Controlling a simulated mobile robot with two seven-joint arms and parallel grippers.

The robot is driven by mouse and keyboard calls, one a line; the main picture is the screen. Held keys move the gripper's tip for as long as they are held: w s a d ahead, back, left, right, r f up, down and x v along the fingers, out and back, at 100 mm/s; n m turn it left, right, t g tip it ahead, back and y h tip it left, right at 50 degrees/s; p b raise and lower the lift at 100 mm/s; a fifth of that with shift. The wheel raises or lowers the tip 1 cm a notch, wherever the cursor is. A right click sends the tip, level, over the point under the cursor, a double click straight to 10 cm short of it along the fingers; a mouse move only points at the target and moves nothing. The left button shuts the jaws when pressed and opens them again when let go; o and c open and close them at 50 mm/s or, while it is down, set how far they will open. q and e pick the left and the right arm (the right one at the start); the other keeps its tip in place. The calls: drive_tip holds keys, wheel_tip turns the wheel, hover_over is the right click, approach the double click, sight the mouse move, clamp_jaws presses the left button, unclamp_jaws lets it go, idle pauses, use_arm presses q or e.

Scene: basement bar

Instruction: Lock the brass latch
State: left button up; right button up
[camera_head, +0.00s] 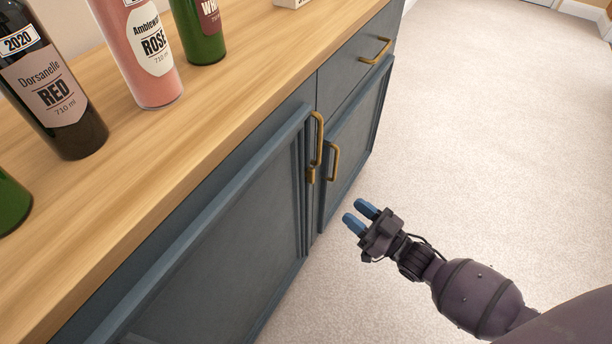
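A small brass piece (311,175), which looks like the latch, sits at the lower end of the brass handle (319,140) on the left cabinet door (220,240). It is too small to tell whether it is locked. A second brass handle (333,162) is on the right door (352,140). Both doors look closed. My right gripper (356,215) is in front of the cabinet, below and to the right of the brass piece in the picture. Its two blue fingers are apart with nothing between them, and it does not touch the cabinet. My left gripper is not in view.
The wooden counter (225,110) bears a red wine bottle (55,95), a rosé bottle (145,60), a green bottle (200,35) and a partly cut-off green bottle (10,205). A drawer (350,65) is above the right door. The carpet (480,130) is clear.

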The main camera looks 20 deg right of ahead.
sight(314, 177)
drive_tip(key=w+a+r+y+b, duration=0.1)
drive_tip(key=w+a, duration=0.1)
drive_tip(key=w, duration=0.2)
drive_tip(key=w+a+n+y+b, duration=0.1)
drive_tip(key=w+a, duration=0.1)
drive_tip(key=w, duration=0.1)
drive_tip(key=w+a+r+y+b, duration=0.1)
drive_tip(key=w, duration=0.3)
drive_tip(key=shift+w+a+r+n, duration=0.3)
drive_tip(key=shift+a, duration=0.1)
drive_tip(key=shift+y, duration=0.3)
drive_tip(key=shift+c, duration=0.4)
clamp_jaws()
